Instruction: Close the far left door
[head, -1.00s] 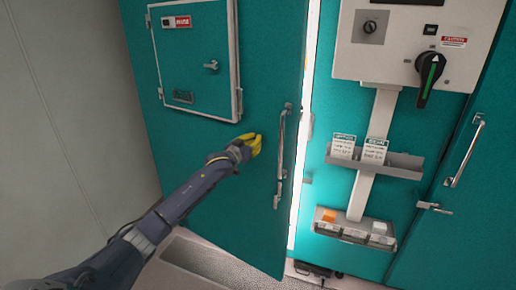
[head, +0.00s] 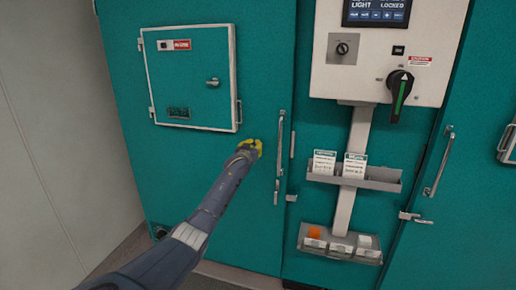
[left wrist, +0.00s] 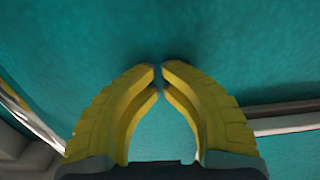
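The far left door (head: 190,165) is a tall teal panel with a vertical silver handle (head: 279,155) near its right edge. It sits flush with the teal front beside it, and no lit gap shows along that edge. My left gripper (head: 256,147) has yellow fingers and is at the door's face, just left of the handle. In the left wrist view its fingertips (left wrist: 161,74) meet almost tip to tip, with nothing between them, in front of the teal surface. Whether they touch the door is unclear. My right gripper is out of view.
A small framed hatch (head: 190,85) is set in the door's upper part. To the right are a control box (head: 425,60) with a black rotary switch, a label tray (head: 385,180), a lower tray (head: 305,238) and another handled door (head: 465,215).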

